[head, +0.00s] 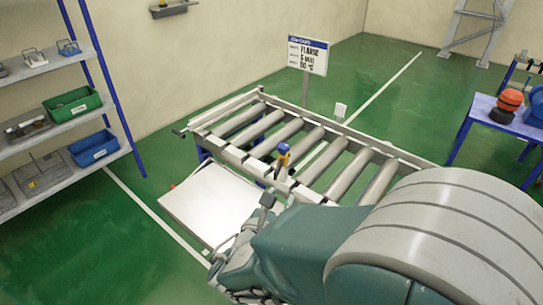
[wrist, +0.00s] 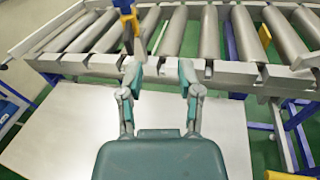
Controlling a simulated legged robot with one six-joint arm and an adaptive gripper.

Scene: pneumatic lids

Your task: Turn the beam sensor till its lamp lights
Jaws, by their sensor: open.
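What looks like the beam sensor (head: 284,149), a small blue and yellow head on a short post, stands at the near rail of the roller conveyor (head: 237,157). In the wrist view the sensor (wrist: 126,14) is at the top, cut by the frame edge, ahead and left of my gripper. My gripper (wrist: 158,75) is open and empty, its two fingers spread in front of the near rail, apart from the sensor. In the head view my arm partly hides the gripper. I cannot make out a lit lamp.
A pale flat panel (head: 210,205) lies below the near rail. A sign (head: 307,55) and a small white box (head: 340,110) are at the conveyor's far side. Shelves with bins (head: 73,104) stand left, a blue table (head: 500,120) right.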

